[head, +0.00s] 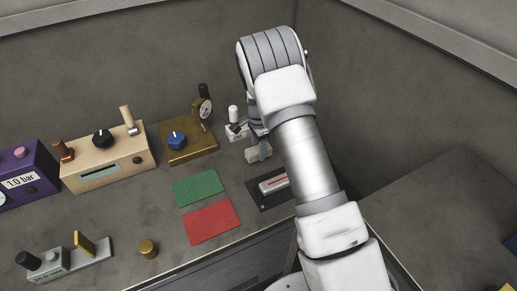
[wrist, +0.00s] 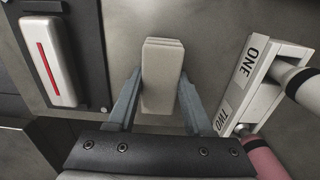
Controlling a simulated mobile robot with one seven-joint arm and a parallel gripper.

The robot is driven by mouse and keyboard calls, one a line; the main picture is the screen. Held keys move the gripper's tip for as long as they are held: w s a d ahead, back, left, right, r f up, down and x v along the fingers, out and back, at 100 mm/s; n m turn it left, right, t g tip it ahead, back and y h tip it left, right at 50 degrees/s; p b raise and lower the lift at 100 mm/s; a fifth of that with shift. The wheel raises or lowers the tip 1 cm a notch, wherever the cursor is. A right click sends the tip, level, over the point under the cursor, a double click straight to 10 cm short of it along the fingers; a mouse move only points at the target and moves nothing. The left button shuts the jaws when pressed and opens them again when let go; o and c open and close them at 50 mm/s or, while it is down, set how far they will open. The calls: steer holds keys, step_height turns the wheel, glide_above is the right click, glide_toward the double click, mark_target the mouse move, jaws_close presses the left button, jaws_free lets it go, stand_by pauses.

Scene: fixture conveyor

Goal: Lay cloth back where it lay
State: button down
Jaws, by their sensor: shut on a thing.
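The cloth (wrist: 162,60) is a beige, folded, block-like piece. In the wrist view it stands between the two grey fingers of my gripper (wrist: 160,95), which is shut on it. In the head view the cloth (head: 259,153) shows below my gripper, close over the bench behind the dark plate; part of it is hidden by my arm. I cannot tell whether it touches the bench.
A dark plate (wrist: 92,50) with a white, red-lined bar (wrist: 48,60) lies left of the cloth. A white block marked ONE and TWO (wrist: 262,75) stands close right. Green (head: 198,187) and red (head: 212,222) sheets lie flat. A brass gauge box (head: 190,152) stands behind.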

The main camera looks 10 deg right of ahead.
steer(key=shift+f+b, duration=0.5)
steer(key=shift+f, duration=0.15)
steer(key=shift+c, duration=1.1)
jaws_free()
step_height(320, 180, up, 18)
steer(key=shift+f, duration=0.25)
